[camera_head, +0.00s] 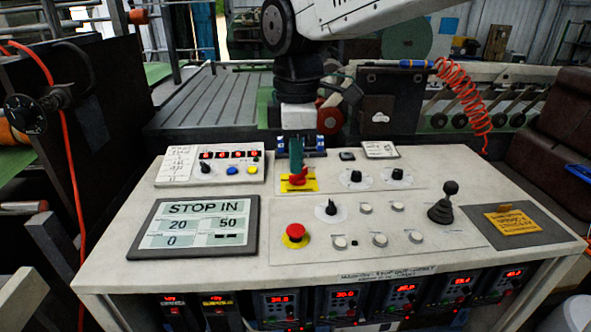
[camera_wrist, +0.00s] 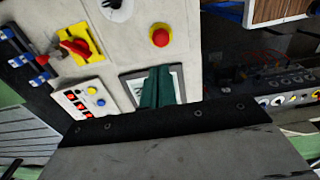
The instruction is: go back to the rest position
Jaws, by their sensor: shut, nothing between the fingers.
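My gripper (camera_head: 297,158) hangs from my white and black arm above the back middle of the control panel (camera_head: 190,285) in the head view. Its green fingers are closed together with nothing between them. In the head view it is just above and behind the red rotary switch (camera_head: 298,178) on its yellow plate. In the wrist view the green fingers of my gripper (camera_wrist: 157,88) overlap the display screen (camera_wrist: 133,88). The red switch (camera_wrist: 50,54) shows at the upper left there. I cannot tell whether the fingers touch anything.
A red emergency button (camera_head: 295,234) on a yellow base, a black joystick (camera_head: 446,205), several knobs and the STOP IN display (camera_head: 195,226) stand on the panel. An orange coiled hose (camera_head: 465,95) hangs at the right behind it. A grooved grey machine bed (camera_head: 190,100) lies behind.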

